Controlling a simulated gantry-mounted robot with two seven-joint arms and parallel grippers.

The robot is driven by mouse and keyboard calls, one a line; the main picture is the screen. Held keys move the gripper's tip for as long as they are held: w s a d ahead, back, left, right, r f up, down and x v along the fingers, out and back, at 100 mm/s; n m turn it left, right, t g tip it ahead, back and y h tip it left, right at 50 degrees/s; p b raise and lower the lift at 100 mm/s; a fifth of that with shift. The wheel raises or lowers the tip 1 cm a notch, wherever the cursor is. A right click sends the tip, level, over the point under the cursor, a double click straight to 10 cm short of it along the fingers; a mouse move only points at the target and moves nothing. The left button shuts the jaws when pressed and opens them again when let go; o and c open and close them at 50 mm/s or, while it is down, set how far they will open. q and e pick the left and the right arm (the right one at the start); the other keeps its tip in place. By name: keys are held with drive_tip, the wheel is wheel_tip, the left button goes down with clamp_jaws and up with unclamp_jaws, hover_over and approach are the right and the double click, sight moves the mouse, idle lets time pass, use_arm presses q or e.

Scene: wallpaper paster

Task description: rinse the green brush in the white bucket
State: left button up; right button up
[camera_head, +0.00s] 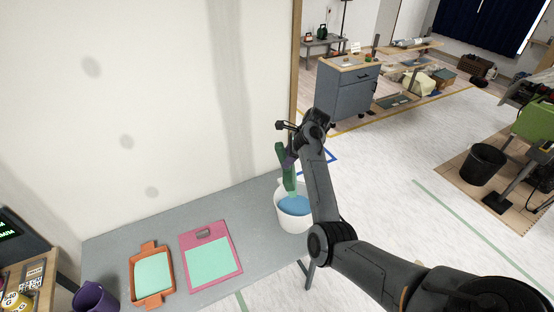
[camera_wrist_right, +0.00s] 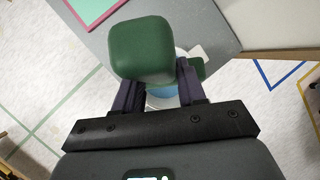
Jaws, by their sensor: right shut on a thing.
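The green brush (camera_head: 288,178) is held upright over the white bucket (camera_head: 293,222), which stands at the right end of the grey table. Blue water shows inside the bucket. The brush's lower end is at the bucket's opening; I cannot tell whether it touches the water. My right gripper (camera_head: 291,157) is shut on the brush. In the right wrist view the brush's large green end (camera_wrist_right: 142,48) sits in front of the dark fingers of the right gripper (camera_wrist_right: 160,88), with part of the bucket behind. My left gripper is not in view.
An orange tray (camera_head: 136,282) and a pink-framed board (camera_head: 230,235) with mint surfaces lie on the grey table (camera_head: 110,245). A purple cup (camera_head: 92,298) is at lower left. A wall rises behind the table. A grey cabinet (camera_head: 347,92) and black bin (camera_head: 482,165) stand farther off.

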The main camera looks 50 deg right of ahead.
sight(293, 170)
drive_tip(key=shift+s+d+f, duration=0.15)
drive_tip(key=shift+s+d, duration=0.45)
drive_tip(key=shift+d, duration=0.25)
drive_tip(key=shift+s+d+f, duration=0.1)
drive_tip(key=shift+d+f, duration=0.05)
drive_tip(key=shift+f, duration=0.1)
wheel_tip(293, 170, down, 6)
drive_tip(key=b, duration=0.6)
drive_tip(key=shift+r, duration=0.25)
wheel_tip(293, 170, down, 5)
drive_tip(key=shift+f+b, duration=0.15)
drive_tip(key=shift+b, duration=0.8)
drive_tip(key=shift+f+b, duration=0.5)
drive_tip(key=shift+f, duration=0.95)
drive_tip(key=shift+f, duration=0.15)
